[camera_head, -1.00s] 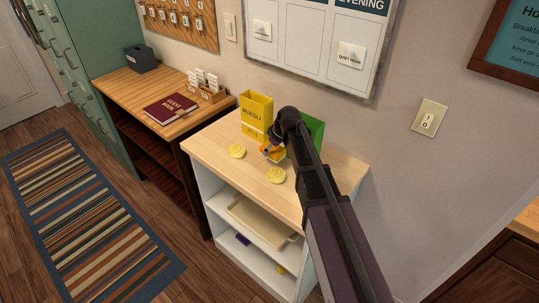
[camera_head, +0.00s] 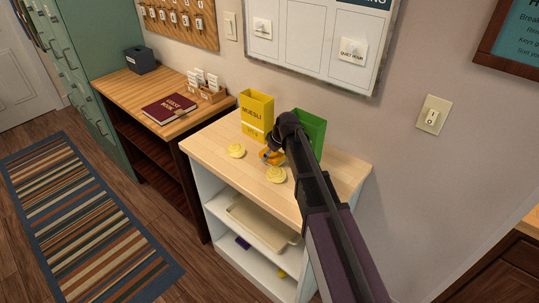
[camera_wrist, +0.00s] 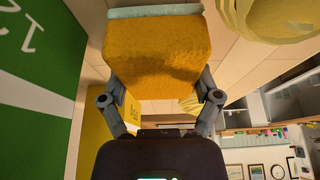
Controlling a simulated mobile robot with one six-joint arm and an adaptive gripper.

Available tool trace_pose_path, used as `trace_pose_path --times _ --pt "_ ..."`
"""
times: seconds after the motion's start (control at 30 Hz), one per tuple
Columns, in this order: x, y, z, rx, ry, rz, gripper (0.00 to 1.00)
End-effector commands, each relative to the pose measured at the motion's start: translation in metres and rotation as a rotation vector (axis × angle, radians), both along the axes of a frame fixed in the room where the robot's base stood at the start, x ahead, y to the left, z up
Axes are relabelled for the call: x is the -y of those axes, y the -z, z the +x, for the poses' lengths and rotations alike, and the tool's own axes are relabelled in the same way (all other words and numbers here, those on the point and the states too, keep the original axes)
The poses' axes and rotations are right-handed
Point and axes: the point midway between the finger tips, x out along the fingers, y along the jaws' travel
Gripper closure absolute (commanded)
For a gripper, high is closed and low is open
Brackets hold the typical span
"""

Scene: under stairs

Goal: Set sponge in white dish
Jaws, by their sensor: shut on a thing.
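The sponge is an orange block with a pale blue-white layer along one side, filling the upper middle of the wrist view (camera_wrist: 158,55). My gripper (camera_wrist: 160,88) is shut on it, with one finger at each side. In the head view the sponge (camera_head: 269,157) shows as a small orange patch beside my gripper (camera_head: 275,152), over the light wood top of the shelf unit (camera_head: 215,143). My arm hides part of that area. I cannot make out a white dish in either view.
A yellow muesli box (camera_head: 257,112) and a green box (camera_head: 311,130) stand at the back of the top. Two round pale-yellow things (camera_head: 237,151) (camera_head: 277,175) lie near its front. A beige tray (camera_head: 262,226) is on the shelf below. The left part of the top is clear.

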Motion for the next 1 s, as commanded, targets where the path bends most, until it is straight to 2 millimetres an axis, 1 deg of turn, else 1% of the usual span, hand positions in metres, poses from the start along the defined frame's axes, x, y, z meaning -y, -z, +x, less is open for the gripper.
trace_pose_path --times 0.1,0.13,0.17,0.67,0.87,1.0 --pt "0.000 0.004 0.000 0.000 0.000 0.000 0.57" --pt "0.000 0.003 0.000 0.000 0.000 0.000 0.10" --pt "0.000 0.002 0.000 0.000 0.000 0.000 0.01" --pt "0.001 0.002 0.000 0.000 0.001 0.000 0.00" --pt "0.002 -0.005 0.000 0.000 0.001 0.000 0.00" --pt "0.004 -0.013 -0.002 0.000 0.002 0.000 0.00"
